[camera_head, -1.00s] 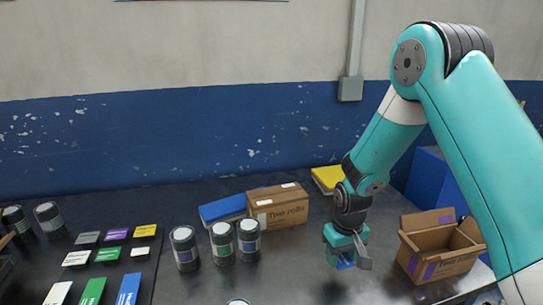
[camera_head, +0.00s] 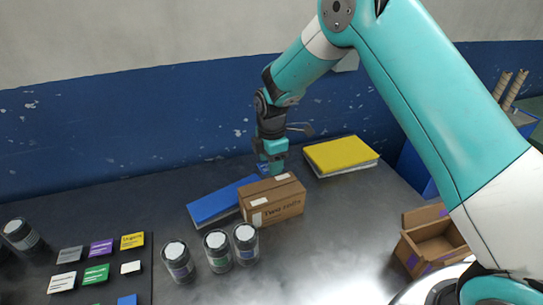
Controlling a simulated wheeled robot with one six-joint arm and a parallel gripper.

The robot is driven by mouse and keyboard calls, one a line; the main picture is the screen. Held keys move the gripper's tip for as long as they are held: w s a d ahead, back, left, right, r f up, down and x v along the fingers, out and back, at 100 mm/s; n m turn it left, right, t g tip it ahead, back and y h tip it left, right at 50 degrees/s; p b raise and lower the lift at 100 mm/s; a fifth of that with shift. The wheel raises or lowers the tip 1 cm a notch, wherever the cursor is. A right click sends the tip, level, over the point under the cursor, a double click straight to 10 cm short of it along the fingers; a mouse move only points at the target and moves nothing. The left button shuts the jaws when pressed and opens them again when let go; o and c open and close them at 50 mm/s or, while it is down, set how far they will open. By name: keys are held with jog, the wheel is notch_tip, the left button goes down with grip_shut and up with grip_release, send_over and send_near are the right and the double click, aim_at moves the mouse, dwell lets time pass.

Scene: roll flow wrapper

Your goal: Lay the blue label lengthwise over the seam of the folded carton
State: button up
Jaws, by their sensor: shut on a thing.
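My gripper (camera_head: 270,168) is shut on a small blue piece, the blue label (camera_head: 263,168), mostly hidden by the fingers. It is over the back edge of a closed brown carton (camera_head: 285,208) marked "Two rolls". I cannot tell how high above it the label hangs. The carton has small white labels on its top and front; its top seam is not clear at this size. Another brown carton (camera_head: 432,246) stands with flaps open at the right.
A blue pad (camera_head: 214,205) lies left of the closed carton and a yellow one (camera_head: 342,154) behind right. Several dark cans (camera_head: 246,244) stand in front left. A dark mat with coloured cards (camera_head: 95,274) is at far left. The table's middle front is clear.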

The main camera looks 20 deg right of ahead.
aim_at(272, 183)
jog(key=shift+f+b, duration=2.5)
jog(key=shift+f, duration=1.5)
jog(key=shift+d, duration=0.2)
jog(key=shift+f, duration=0.1)
jog(key=o, duration=0.9)
jog(key=shift+o, duration=0.2)
notch_tip(272, 183, up, 18)
jog(key=b, duration=0.2)
jog(key=shift+s+f, duration=0.15)
jog(key=shift+f, duration=0.1)
